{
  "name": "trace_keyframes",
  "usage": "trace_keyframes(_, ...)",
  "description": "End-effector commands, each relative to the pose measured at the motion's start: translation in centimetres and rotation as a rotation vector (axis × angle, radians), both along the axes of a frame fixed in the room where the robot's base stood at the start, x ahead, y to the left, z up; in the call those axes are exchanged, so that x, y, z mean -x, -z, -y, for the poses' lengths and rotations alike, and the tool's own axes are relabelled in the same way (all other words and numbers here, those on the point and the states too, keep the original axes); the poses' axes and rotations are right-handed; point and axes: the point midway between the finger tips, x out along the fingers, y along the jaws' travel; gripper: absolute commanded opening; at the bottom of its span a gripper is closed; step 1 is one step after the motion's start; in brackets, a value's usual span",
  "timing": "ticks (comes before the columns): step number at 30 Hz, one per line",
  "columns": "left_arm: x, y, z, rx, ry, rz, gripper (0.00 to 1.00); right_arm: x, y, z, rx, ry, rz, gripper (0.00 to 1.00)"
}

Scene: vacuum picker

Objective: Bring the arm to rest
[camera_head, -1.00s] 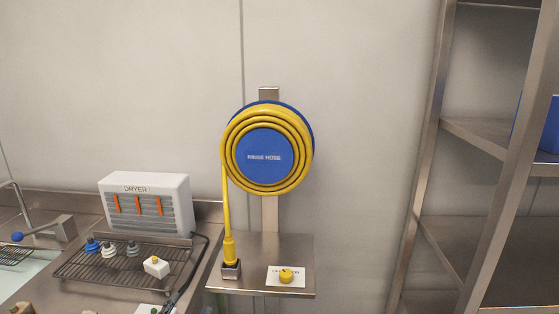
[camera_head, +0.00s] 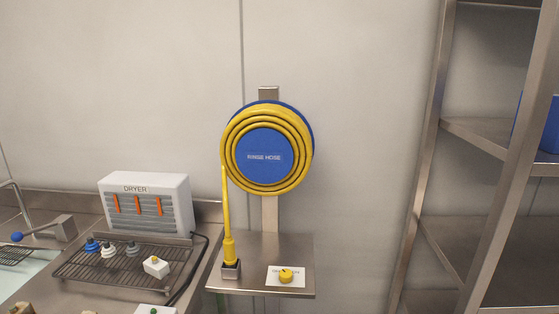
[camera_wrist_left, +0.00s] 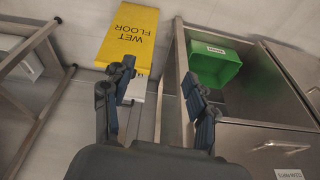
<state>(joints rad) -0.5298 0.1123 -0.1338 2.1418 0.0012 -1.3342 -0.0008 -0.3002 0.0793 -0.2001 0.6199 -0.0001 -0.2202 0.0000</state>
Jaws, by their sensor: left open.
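My left gripper (camera_wrist_left: 158,78) shows in the left wrist view with its two dark fingers spread well apart. Nothing is between them. Beyond the fingers are a yellow wet floor sign (camera_wrist_left: 128,38) and a green bin (camera_wrist_left: 212,65), and I see no contact with either. Neither of my grippers shows in the head view. My right gripper is not in view.
In the head view, a white dryer (camera_head: 147,203) stands behind a wire rack (camera_head: 115,277) with suction cups. A yellow rinse hose (camera_head: 228,135) hangs coiled above a small steel shelf (camera_head: 250,290). Metal shelving (camera_head: 475,220) stands at the right.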

Motion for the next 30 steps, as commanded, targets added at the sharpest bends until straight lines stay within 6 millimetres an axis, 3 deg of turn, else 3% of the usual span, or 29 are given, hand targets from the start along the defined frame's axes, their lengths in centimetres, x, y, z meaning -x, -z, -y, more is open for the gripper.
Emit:
trace_keyframes(8, 1.9, 13.1, -0.1, -0.006, 0.009, -0.059, 0.57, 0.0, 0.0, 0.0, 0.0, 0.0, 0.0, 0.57)
trace_keyframes(12, 4.8, 19.6, -0.5, -0.009, 0.016, -0.09, 0.57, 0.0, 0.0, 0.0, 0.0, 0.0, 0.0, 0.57)
trace_keyframes(18, 10.9, 27.2, -1.5, -0.015, 0.026, -0.133, 0.57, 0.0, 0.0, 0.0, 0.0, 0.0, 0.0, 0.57)
trace_keyframes(24, 16.9, 31.2, -2.6, -0.02, 0.033, -0.164, 0.57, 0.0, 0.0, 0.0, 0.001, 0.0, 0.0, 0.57)
trace_keyframes(30, 19.6, 32.4, -3.2, -0.022, 0.038, -0.175, 0.57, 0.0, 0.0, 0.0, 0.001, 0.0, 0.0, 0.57)
